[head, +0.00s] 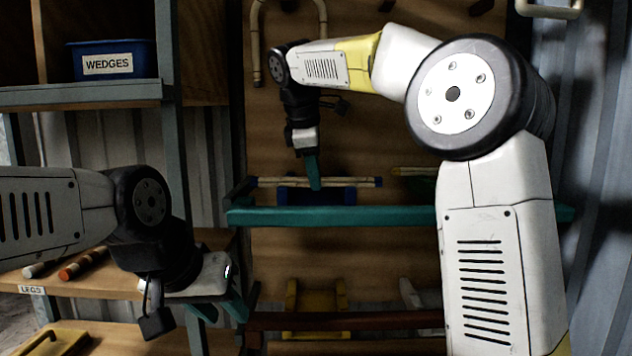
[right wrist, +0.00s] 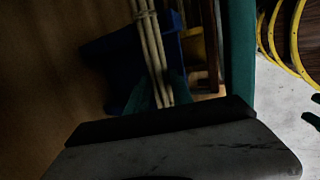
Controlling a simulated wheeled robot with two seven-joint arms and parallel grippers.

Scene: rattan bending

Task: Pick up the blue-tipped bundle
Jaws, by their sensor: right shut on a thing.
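The blue-tipped bundle (head: 350,182) lies level across the back rack, behind the teal rail, with pale rods and dark blue ends. A blue cradle (head: 290,194) is directly under it; whether they touch I cannot tell. My right gripper (head: 314,184) points down from above and is shut on the bundle near its middle. In the right wrist view the bundle's pale rods (right wrist: 152,45), tied with a binding, run between my teal fingers, with the blue cradle (right wrist: 115,60) behind. My left gripper (head: 222,310) is low at left, fingers apart and empty, away from the bundle.
The teal rail (head: 350,216) runs in front of the bundle. A yellow-tipped bundle (head: 412,171) lies to the right, partly behind my right arm. Yellow (head: 300,310) and white cradles sit lower. A shelf with a blue WEDGES bin (head: 110,58) stands at left.

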